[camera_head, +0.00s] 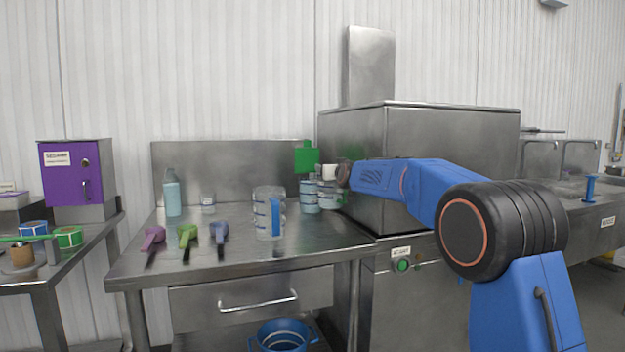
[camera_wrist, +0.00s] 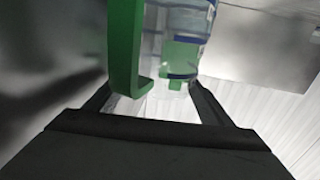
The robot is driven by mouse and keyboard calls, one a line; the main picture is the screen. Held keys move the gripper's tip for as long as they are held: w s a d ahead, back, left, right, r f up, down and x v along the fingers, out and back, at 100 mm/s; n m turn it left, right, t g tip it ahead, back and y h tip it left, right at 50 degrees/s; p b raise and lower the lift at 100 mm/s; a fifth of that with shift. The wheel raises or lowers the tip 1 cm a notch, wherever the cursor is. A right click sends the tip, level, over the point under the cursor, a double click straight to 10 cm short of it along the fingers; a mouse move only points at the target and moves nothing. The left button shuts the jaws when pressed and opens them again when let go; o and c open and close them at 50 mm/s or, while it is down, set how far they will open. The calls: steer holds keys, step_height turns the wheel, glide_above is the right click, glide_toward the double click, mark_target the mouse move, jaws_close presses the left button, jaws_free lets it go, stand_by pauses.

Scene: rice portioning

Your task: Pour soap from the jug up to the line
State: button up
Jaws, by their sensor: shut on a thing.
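My gripper (camera_head: 326,172) is at the back right of the steel table, beside the tall steel housing. In the wrist view, its jaws (camera_wrist: 150,105) are shut on the green handle (camera_wrist: 124,45) of a clear jug with blue bands (camera_wrist: 188,22). In the head view, clear blue-banded vessels (camera_head: 309,197) crowd below my gripper; I cannot tell which part belongs to the held jug. Another clear vessel with a blue handle (camera_head: 275,216) stands upright left of them, apart from my gripper. I cannot make out the soap level or a fill line.
A pale blue bottle (camera_head: 172,197) and a small clear jar (camera_head: 208,204) stand at the back left. Pink (camera_head: 153,237), green (camera_head: 187,235) and purple (camera_head: 219,232) scoops lie in front. The table's front right is clear.

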steer(key=shift+s+r, duration=0.1)
steer(key=shift+s, duration=0.05)
stand_by(0.3)
steer(key=s+d+r, duration=0.1)
steer(key=s+r, duration=0.2)
steer(key=s, duration=0.8)
steer(key=shift+s+d, duration=0.15)
steer(key=shift+s, duration=0.3)
stand_by(0.5)
